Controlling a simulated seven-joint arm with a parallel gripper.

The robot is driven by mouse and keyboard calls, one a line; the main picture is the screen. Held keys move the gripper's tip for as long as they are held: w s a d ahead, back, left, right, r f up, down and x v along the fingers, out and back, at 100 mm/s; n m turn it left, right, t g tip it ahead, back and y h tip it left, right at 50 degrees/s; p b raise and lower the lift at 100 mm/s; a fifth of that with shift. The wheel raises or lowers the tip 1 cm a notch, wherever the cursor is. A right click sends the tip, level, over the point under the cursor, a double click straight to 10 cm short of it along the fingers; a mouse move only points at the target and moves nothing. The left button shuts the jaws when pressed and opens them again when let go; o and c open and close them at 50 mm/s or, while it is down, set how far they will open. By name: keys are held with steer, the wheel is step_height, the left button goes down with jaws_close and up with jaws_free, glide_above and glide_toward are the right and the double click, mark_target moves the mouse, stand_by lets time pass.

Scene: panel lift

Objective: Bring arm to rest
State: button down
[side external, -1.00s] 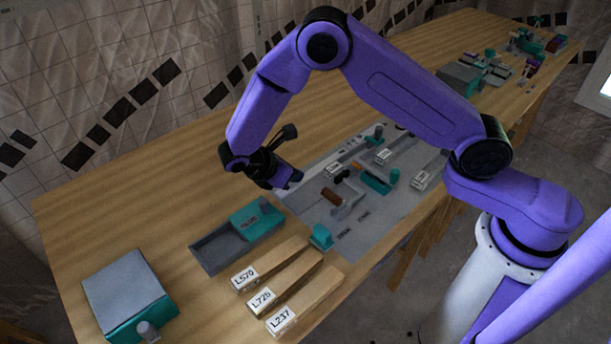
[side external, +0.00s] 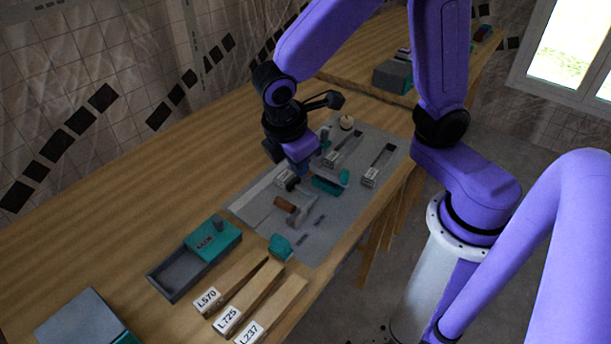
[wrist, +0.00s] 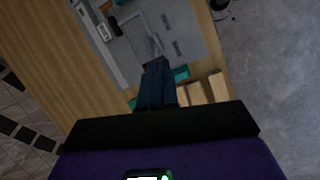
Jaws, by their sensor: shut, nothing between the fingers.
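My gripper (side external: 303,167) hangs above the far left part of the grey panel (side external: 338,218) on the wooden table. Its fingers point down, and whether the tips touch anything below is hard to tell in the side view. In the wrist view the dark blue fingers (wrist: 157,85) are together and hold nothing. The panel (wrist: 187,22) shows beyond them there. A brown-handled part (side external: 285,204), a teal block (side external: 327,185) and small white-labelled pieces (side external: 371,176) are on the panel.
Three labelled wooden bars (side external: 250,305) lie at the near end, beside a grey and teal tray (side external: 172,275). A grey box (side external: 80,318) stands at the near left. More equipment (side external: 392,76) is at the far end. The table's left side (side external: 190,180) is clear.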

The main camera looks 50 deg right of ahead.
steer(key=s+d+r+m+y, duration=0.1)
steer(key=s+d+y, duration=0.1)
steer(key=s, duration=0.5)
steer(key=s+d+r+m+y, duration=0.1)
steer(key=s+d+r+y, duration=0.1)
steer(key=s+d, duration=0.2)
steer(key=s, duration=0.3)
steer(key=shift+s+d+r, duration=0.15)
steer(key=shift+s+d, duration=0.05)
steer(key=shift+d, duration=0.1)
